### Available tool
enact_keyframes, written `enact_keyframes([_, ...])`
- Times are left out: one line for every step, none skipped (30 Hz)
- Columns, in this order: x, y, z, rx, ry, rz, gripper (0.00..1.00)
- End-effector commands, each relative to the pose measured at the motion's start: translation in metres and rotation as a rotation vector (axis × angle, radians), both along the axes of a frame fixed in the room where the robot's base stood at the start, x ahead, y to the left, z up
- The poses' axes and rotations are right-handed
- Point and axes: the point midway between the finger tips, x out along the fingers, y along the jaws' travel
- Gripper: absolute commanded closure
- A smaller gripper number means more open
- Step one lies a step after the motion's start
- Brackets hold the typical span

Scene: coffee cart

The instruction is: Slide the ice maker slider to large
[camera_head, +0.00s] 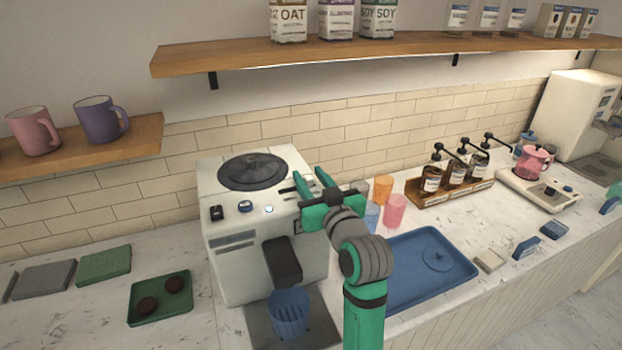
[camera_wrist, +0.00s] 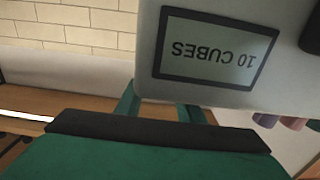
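The ice maker (camera_head: 225,265) is a white box on the counter with a round dark lid on top. A dark slider-like part (camera_head: 287,189) shows on its top edge just left of my gripper; its setting marks are too small to read. My gripper (camera_head: 309,172) is over the machine's right top edge, with its two green fingers apart and nothing seen between them. In the wrist view the fingers (camera_wrist: 158,106) are spread, their tips partly hidden by the machine's white body (camera_wrist: 290,50). An upside-down "10 CUBES" label (camera_wrist: 215,50) is there. The slider is not visible in that view.
A blue cup (camera_head: 290,314) stands below the dark spout. Pink and orange cups (camera_head: 395,212) and a blue tray (camera_head: 440,285) are to the right. A shelf with cartons (camera_head: 290,20) runs above. A green tray (camera_head: 160,310) lies left.

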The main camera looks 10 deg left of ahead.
Motion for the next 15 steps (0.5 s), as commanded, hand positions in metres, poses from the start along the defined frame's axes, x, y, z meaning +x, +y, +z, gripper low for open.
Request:
enact_keyframes([-0.001, 0.000, 0.000, 0.000, 0.000, 0.000, 0.66])
enact_keyframes([-0.002, -0.001, 0.000, 0.000, 0.000, 0.000, 0.66])
enact_keyframes([-0.004, -0.002, 0.000, 0.000, 0.000, -0.001, 0.66])
enact_keyframes([-0.006, -0.004, 0.000, 0.000, 0.000, -0.001, 0.66])
enact_keyframes([-0.009, -0.006, 0.000, 0.000, 0.000, -0.002, 0.66])
enact_keyframes([-0.013, -0.008, 0.000, 0.001, 0.000, -0.003, 0.66])
enact_keyframes([-0.017, -0.011, 0.000, 0.000, -0.001, -0.003, 0.66])
enact_keyframes([-0.022, -0.013, 0.000, 0.000, -0.001, -0.004, 0.66])
enact_keyframes([-0.028, -0.016, 0.000, 0.000, 0.000, -0.003, 0.66])
enact_keyframes([-0.033, -0.018, 0.000, 0.000, -0.001, -0.002, 0.66])
enact_keyframes([-0.039, -0.021, 0.000, 0.001, 0.000, -0.003, 0.66])
enact_keyframes([-0.046, -0.025, -0.001, 0.000, -0.001, -0.004, 0.66])
enact_keyframes([-0.051, -0.028, -0.001, 0.000, 0.000, -0.004, 0.66])
enact_keyframes([-0.056, -0.030, 0.000, 0.001, -0.002, -0.004, 0.66])
enact_keyframes([-0.062, -0.034, 0.000, 0.000, -0.001, -0.003, 0.66])
